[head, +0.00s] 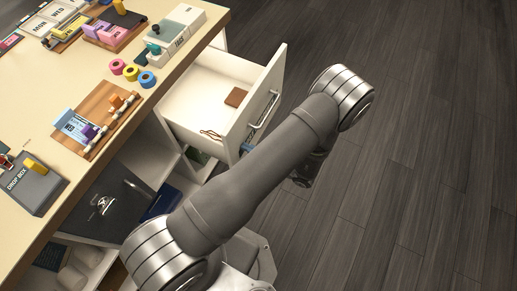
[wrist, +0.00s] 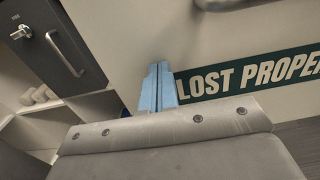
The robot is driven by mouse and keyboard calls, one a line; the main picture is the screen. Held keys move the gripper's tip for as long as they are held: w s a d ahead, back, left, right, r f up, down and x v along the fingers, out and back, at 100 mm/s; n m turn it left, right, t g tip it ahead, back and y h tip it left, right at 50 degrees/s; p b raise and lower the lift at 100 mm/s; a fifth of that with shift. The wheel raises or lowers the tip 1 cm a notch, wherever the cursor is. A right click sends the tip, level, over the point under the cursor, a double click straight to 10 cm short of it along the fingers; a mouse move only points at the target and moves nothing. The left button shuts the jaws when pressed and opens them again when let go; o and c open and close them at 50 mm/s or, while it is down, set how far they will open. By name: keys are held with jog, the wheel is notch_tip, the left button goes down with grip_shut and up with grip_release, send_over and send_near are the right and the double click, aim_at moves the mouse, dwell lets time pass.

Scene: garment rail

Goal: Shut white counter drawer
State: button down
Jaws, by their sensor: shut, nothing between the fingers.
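The white counter drawer (head: 250,103) is pulled out from the counter in the head view. A brown square item (head: 235,97) and a thin looped item (head: 211,134) lie inside it. A metal bar handle (head: 264,110) is on its front. My gripper (head: 247,148) is at the near lower end of the drawer front, partly hidden by my arm. In the wrist view, the blue fingers of my gripper (wrist: 158,88) are shut and empty before the white drawer front (wrist: 130,30), beside a green "LOST PROPE..." label (wrist: 250,75). I cannot tell whether they touch it.
The counter top (head: 60,110) holds a wooden board (head: 98,112), tape rolls (head: 132,72) and a grey drop box (head: 35,187). A dark grey door with a handle (wrist: 65,52) is below the counter. Dark floor (head: 430,120) lies clear at right.

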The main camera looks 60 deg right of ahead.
jog(key=w, duration=2.3)
jog(key=shift+w, duration=0.85)
jog(key=shift+r, duration=0.1)
jog(key=shift+d, duration=0.1)
jog(key=shift+s, duration=0.3)
jog(key=s, duration=1.4)
jog(key=w, duration=1.4)
jog(key=shift+w, duration=0.1)
